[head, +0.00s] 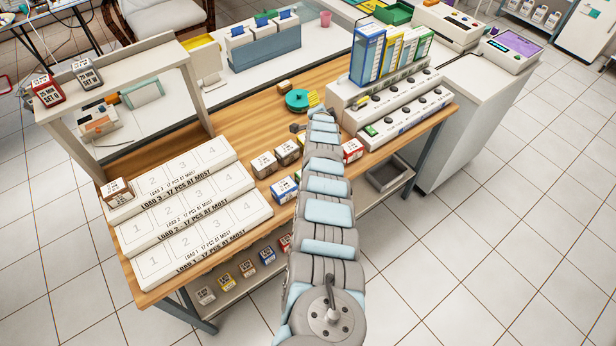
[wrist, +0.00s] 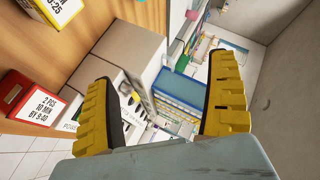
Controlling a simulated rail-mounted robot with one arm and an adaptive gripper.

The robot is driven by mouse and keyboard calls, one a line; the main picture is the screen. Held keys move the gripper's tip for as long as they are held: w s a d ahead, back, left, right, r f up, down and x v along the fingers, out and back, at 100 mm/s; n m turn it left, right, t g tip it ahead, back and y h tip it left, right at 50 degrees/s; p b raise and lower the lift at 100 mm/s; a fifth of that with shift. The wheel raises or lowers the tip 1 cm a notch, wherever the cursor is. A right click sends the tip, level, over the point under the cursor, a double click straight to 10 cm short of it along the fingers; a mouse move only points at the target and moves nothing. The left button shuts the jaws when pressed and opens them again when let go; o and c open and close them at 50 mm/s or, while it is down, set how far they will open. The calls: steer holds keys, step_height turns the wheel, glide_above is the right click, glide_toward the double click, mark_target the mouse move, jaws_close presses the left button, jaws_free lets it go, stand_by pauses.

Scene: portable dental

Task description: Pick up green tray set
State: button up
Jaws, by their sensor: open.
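I cannot make out a box that is clearly the green tray set. My arm hides part of the table. The red box (wrist: 32,105) and a yellow box (wrist: 58,10) show in the wrist view.
White numbered load strips (head: 200,222) fill the table's left side. A stepped white rack (head: 400,112) with upright folders (head: 368,55) stands right of my gripper. A raised shelf (head: 112,72) holds two boxes. More boxes (head: 249,268) sit on the lower shelf. A green tray (head: 397,13) lies far back.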

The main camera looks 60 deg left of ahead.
steer(key=s+f+n+g+h, duration=0.2)
steer(key=s+f+g+h, duration=0.15)
steer(key=s, duration=0.95)
steer(key=s+d+r+t+h+b, duration=0.1)
steer(key=s+d+r+t+h, duration=0.15)
steer(key=d+h, duration=0.65)
steer(key=shift+g+y, duration=0.5)
steer(key=shift+y, duration=0.45)
steer(key=shift+w+d+f+b, duration=0.3)
steer(key=shift+w+f+b, duration=0.45)
steer(key=shift+f, duration=0.85)
steer(key=shift+w+d+f+b, duration=0.3)
steer(key=shift+f+b, duration=0.75)
steer(key=shift+f, duration=0.6)
steer(key=shift+w+d+f+b, duration=0.25)
steer(key=shift+w+f+b, duration=0.5)
steer(key=shift+f, duration=1.55)
steer(key=shift+w+f, duration=0.2)
steer(key=shift+w, duration=0.05)
steer(key=shift+f, duration=0.1)
